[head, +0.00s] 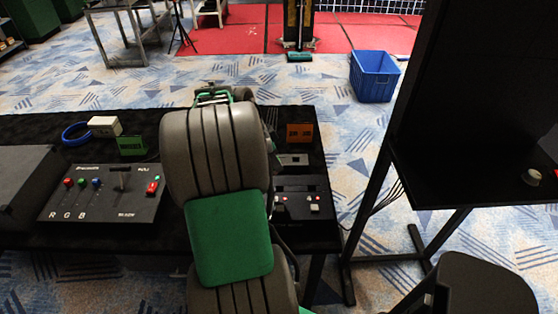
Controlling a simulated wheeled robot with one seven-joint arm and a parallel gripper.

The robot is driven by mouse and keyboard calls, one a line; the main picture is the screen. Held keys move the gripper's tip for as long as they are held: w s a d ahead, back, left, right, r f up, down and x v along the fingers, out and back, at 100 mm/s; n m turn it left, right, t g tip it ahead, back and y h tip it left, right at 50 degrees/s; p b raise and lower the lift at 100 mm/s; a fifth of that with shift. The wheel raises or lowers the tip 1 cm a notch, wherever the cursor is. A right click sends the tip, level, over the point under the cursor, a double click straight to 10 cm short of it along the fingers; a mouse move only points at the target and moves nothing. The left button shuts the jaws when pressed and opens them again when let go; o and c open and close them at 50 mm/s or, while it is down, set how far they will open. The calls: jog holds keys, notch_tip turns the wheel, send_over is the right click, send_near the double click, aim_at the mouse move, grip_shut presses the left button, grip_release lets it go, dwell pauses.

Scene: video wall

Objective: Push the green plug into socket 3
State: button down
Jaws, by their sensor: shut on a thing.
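I cannot make out the green plug or socket 3; my own grey and green arm stands up the middle of the head view and covers part of the black table. My gripper is hidden behind the arm, so its fingers and anything between them do not show. A small green box (131,145) with dark markings stands on the table left of the arm; I cannot tell whether it has to do with the plug. A dark panel (293,208) with small buttons lies right of the arm, partly covered.
A control panel (105,207) with coloured knobs and a lever lies at left. Behind it are a blue ring (76,133) and a white box (104,126). An orange box (299,132) stands right of the arm. A black stand (470,180) fills the right side. A blue bin (374,77) stands beyond.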

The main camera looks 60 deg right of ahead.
jog(key=shift+s+d+f+m, duration=0.15)
jog(key=shift+s+d+m, duration=0.05)
jog(key=shift+s, duration=0.25)
jog(key=shift+s+d+f+m, duration=0.1)
jog(key=shift+s+d+m, duration=0.1)
jog(key=shift+s, duration=0.25)
jog(key=shift+w+a+f+b, duration=0.1)
jog(key=shift+f+b, duration=2)
jog(key=shift+f, duration=0.8)
jog(key=shift+b, duration=0.35)
jog(key=shift+f+b, duration=1.3)
jog(key=shift+f, duration=0.15)
jog(key=shift+c, duration=2.2)
grip_release()
jog(key=shift+r, duration=0.1)
jog(key=shift+r+p, duration=2.35)
jog(key=shift+r, duration=1.1)
